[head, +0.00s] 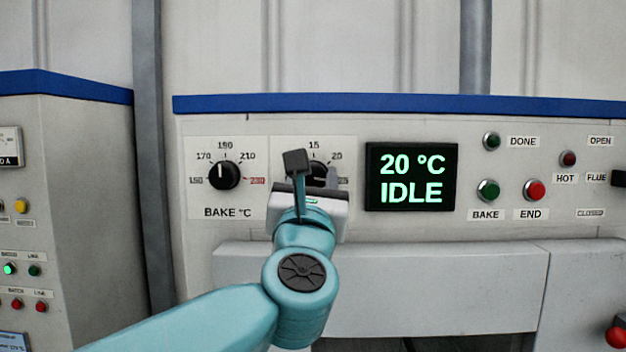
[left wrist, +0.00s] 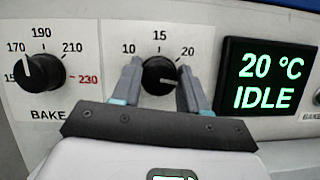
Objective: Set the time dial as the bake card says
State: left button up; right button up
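The time dial (left wrist: 161,76) is a black knob with 10, 15 and 20 printed around its upper side. The lower-right scale is hidden by a finger. My left gripper (left wrist: 162,82) is at this dial, one finger on each side of the knob. I cannot tell whether the fingers press on it. In the head view my left gripper (head: 306,172) covers much of the dial (head: 318,168). No bake card shows in either view. My right gripper is not in view.
The BAKE °C dial (head: 224,175) is just left, its mark toward the upper left. The display (head: 411,177) right of the gripper reads 20 °C IDLE. Farther right are the green BAKE button (head: 488,191), the red END button (head: 534,190) and the flue switch (head: 619,178).

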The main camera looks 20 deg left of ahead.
pick_arm(q)
jog(key=shift+f, duration=0.1)
jog(key=shift+f+n+y+b, duration=0.2)
jog(key=shift+n+y+b, duration=0.2)
jog(key=shift+n+b, duration=0.55)
jog(key=shift+n+g+y+b, duration=0.3)
jog(key=shift+n+y+b, duration=0.55)
jog(key=shift+n, duration=0.2)
jog(key=n+y+b, duration=0.1)
jog(key=n, duration=0.1)
jog(key=shift+w+d+n+g, duration=0.1)
jog(key=shift+n+g, duration=0.2)
jog(key=n, duration=0.1)
jog(key=n+g+y+b, duration=0.1)
jog(key=n, duration=0.1)
jog(key=shift+r+n+y, duration=0.15)
jog(key=shift+n+y, duration=0.1)
jog(key=shift+n, duration=0.05)
jog(key=shift+r+n+g+y, duration=0.1)
jog(key=shift+n+g+y, duration=0.5)
jog(key=shift+n, duration=1.3)
jog(key=shift+g, duration=0.3)
